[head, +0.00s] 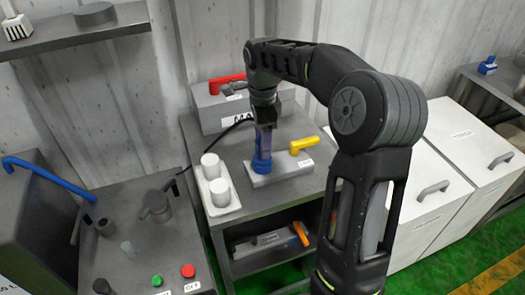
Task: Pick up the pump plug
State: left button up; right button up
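A blue, partly see-through upright piece (263,146), which looks like the pump plug, stands on a grey block with a yellow handle (302,145) on the small metal table. My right gripper (265,122) points down directly over its top. The fingertips overlap the top of the blue piece, and I cannot tell whether they are shut on it or only around it. My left gripper is not in view.
Two white cylinders (221,181) stand in a white holder left of the block. A grey box with a red handle (228,84) stands behind. A lower shelf holds an orange-handled unit (300,233). A control panel with green (157,280) and red buttons is at left; white cabinets (440,190) are at right.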

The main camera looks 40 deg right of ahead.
jog(key=shift+f, duration=0.3)
dwell(0.4)
grip_shut()
dwell(0.5)
